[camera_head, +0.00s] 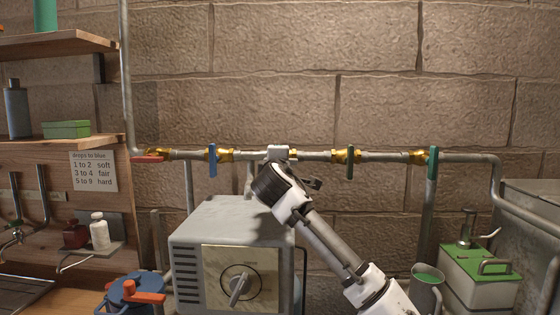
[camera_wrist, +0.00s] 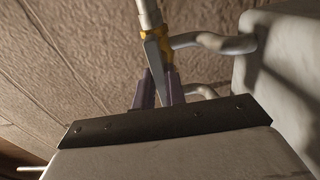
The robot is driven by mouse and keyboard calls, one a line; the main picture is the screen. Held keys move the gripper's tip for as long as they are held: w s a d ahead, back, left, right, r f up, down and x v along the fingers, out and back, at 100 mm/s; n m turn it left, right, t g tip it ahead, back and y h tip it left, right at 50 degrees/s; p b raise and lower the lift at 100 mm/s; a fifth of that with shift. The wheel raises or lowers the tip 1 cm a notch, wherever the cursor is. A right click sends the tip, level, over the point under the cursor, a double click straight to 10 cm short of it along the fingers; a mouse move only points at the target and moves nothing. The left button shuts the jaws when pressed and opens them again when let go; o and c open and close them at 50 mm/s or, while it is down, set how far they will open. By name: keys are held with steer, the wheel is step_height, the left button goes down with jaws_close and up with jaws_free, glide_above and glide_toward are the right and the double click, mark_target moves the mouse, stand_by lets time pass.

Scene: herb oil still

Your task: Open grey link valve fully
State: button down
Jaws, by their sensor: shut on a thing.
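The grey link valve (camera_head: 279,152) sits on the wall pipe, between the blue-handled valve (camera_head: 212,160) and a dark green-handled valve (camera_head: 349,161). My gripper (camera_head: 282,165) is at it and hides much of it. In the wrist view, the valve's flat grey lever (camera_wrist: 154,58) runs down from a brass fitting (camera_wrist: 154,34) on the pipe. The two fingers of my gripper (camera_wrist: 160,88) are shut on this lever. How far the lever is turned relative to the pipe, I cannot tell.
An orange lever (camera_head: 149,159) and a green lever (camera_head: 432,162) are further along the pipe (camera_head: 470,159). A grey box with a dial (camera_head: 205,228) stands below my gripper. A wooden shelf (camera_head: 50,47) is at the left. The wall is close behind.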

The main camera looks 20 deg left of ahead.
steer(key=shift+n, duration=0.4)
steer(key=c, duration=1.5)
jaws_free()
steer(key=shift+o, duration=0.2)
steer(key=b+v, duration=0.4)
steer(key=v, duration=0.9)
steer(key=shift+s, duration=0.4)
